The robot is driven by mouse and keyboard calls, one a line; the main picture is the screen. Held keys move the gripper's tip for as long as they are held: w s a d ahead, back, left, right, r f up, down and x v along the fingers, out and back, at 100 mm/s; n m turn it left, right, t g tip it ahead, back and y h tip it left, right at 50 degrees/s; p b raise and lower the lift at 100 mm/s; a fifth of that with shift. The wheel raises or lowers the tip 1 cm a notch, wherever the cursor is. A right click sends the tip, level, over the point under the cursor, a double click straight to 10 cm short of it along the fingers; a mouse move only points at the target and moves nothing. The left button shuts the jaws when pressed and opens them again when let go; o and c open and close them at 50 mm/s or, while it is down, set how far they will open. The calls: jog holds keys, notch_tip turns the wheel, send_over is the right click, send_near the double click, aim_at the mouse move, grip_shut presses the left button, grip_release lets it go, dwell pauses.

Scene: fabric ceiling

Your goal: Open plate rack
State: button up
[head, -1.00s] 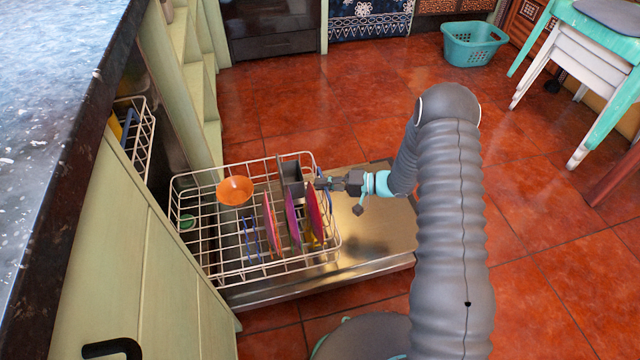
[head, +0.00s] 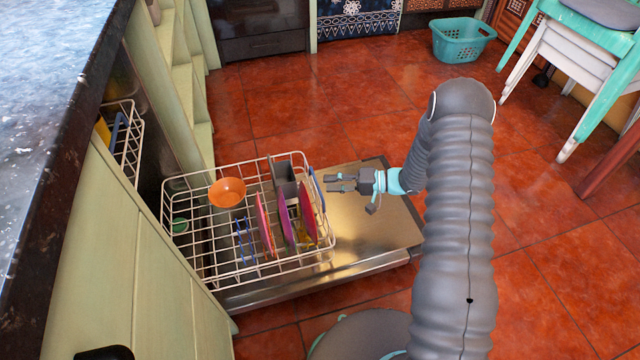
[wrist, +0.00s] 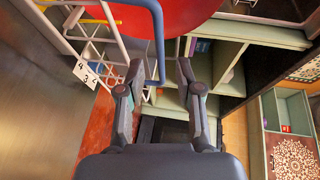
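The plate rack (head: 197,264), a white wire basket, is pulled out above the lowered metal dishwasher door (head: 380,215). It holds an orange bowl (head: 227,193), several pink and red plates (head: 284,220) and a grey cutlery holder (head: 284,178). A blue handle (head: 317,189) stands at its right, outer end; its bent blue bar also shows in the wrist view (wrist: 158,50). My gripper (head: 329,183) is just right of this handle. In the wrist view its fingers (wrist: 160,70) are apart with nothing clamped between them. Whether a fingertip touches the bar, I cannot tell.
A second, upper rack (head: 127,150) sits inside the cabinet at left, under the stone counter (head: 50,90). The red tiled floor right of the door is clear. A teal laundry basket (head: 461,42) and stacked stools (head: 575,60) stand at the back right.

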jog(key=v, duration=0.6)
jog(key=shift+d, duration=0.4)
jog(key=shift+s, duration=0.1)
